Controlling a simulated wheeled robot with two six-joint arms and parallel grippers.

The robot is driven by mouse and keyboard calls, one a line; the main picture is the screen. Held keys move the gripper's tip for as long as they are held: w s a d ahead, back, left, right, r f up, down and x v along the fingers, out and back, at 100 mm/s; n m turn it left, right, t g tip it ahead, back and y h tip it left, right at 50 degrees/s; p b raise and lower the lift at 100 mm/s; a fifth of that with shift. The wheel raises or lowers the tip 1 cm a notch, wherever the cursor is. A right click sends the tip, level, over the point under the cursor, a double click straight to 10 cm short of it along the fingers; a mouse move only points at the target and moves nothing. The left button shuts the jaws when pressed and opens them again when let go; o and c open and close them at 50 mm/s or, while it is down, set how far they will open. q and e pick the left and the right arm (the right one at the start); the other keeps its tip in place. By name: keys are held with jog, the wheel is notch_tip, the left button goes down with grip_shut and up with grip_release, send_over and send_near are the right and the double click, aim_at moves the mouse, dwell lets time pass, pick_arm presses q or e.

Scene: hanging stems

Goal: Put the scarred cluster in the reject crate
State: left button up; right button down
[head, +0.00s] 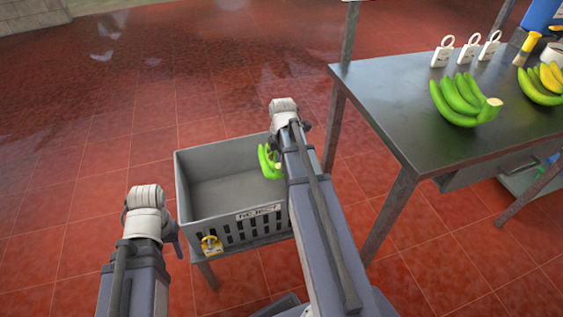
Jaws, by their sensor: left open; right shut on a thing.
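A green banana cluster (267,162) shows just left of my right forearm, which hides part of it. My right gripper (278,150) is shut on it and holds it over the right part of the grey reject crate (228,226). I cannot make out a scar on it, nor its exact height above the crate floor. The crate's visible inside is empty, and its front carries a label. My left gripper (176,246) is open and empty, just left of the crate; its fingers are mostly hidden.
A metal table (400,105) stands to the right, with another green cluster (462,100), a yellow-green cluster (540,82) and several white tags (467,50). A yellow tag (211,245) is on the crate's front left. The red tiled floor at the left is clear.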

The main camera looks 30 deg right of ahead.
notch_tip(320, 180, down, 16)
jog(key=b, duration=1.4)
jog(key=shift+r+b, duration=0.2)
jog(key=shift+b, duration=0.2)
jog(key=shift+f+b, duration=0.3)
jog(key=shift+b, duration=0.05)
jog(key=shift+c, duration=2.3)
grip_release()
notch_tip(320, 180, up, 8)
jog(key=p, duration=0.7)
jog(key=shift+s+p, duration=0.2)
jog(key=shift+p, duration=0.2)
notch_tip(320, 180, up, 17)
jog(key=p, duration=1.7)
